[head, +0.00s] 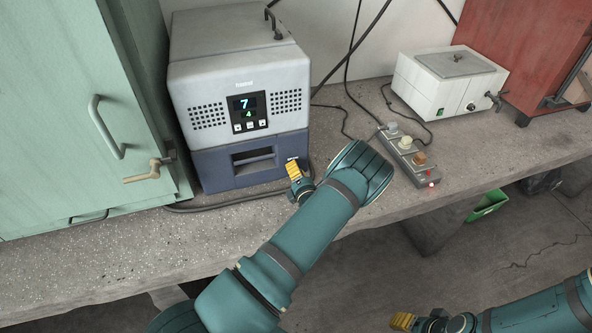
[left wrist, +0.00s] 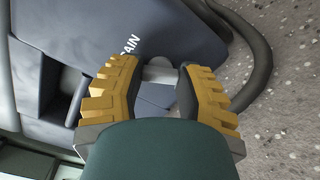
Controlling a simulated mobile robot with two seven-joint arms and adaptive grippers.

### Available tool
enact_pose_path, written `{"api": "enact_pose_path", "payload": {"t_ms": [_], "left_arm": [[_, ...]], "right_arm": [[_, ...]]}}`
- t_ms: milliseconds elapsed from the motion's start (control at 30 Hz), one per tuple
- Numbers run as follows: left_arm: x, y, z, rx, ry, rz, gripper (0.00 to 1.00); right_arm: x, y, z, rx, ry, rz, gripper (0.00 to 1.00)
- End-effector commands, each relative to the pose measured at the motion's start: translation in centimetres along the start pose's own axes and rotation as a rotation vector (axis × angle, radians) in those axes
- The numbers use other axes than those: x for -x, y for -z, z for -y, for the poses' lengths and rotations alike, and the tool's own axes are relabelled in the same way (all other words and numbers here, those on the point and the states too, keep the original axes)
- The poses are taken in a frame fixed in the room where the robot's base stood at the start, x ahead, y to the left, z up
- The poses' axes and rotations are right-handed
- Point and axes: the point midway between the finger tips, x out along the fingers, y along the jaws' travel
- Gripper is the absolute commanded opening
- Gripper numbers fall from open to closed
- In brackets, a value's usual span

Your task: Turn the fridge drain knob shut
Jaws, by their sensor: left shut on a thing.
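The fridge (head: 238,86) is a box unit with a light grey top and a blue lower part, its display reading 7 and 4. My left gripper (head: 294,171) is at its lower right front corner. In the left wrist view, the yellow-padded fingers of this gripper (left wrist: 160,88) are shut on the drain knob (left wrist: 158,74), a small light grey piece beside the partly hidden lettering "AIN". The gripper hides the knob in the head view. My right gripper (head: 418,321) is low at the bottom edge, away from the bench; its opening is unclear.
A green cabinet (head: 75,110) with a brass lever (head: 143,172) stands left of the fridge. A dark hose (left wrist: 262,62) runs beside the knob. A control strip (head: 407,152) and a white bath (head: 446,80) stand to the right. The bench front is mostly clear.

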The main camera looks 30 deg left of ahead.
Motion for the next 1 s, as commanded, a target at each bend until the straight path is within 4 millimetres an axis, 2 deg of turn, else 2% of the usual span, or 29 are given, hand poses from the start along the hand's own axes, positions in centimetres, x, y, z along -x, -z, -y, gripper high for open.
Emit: {"api": "enact_pose_path", "payload": {"t_ms": [1000], "left_arm": [[-0.05,-0.04,-0.04,0.926,-0.001,0.001,0.01]], "right_arm": [[1.02,-0.14,0.38,-0.001,0.0,0.006,0.47]]}}
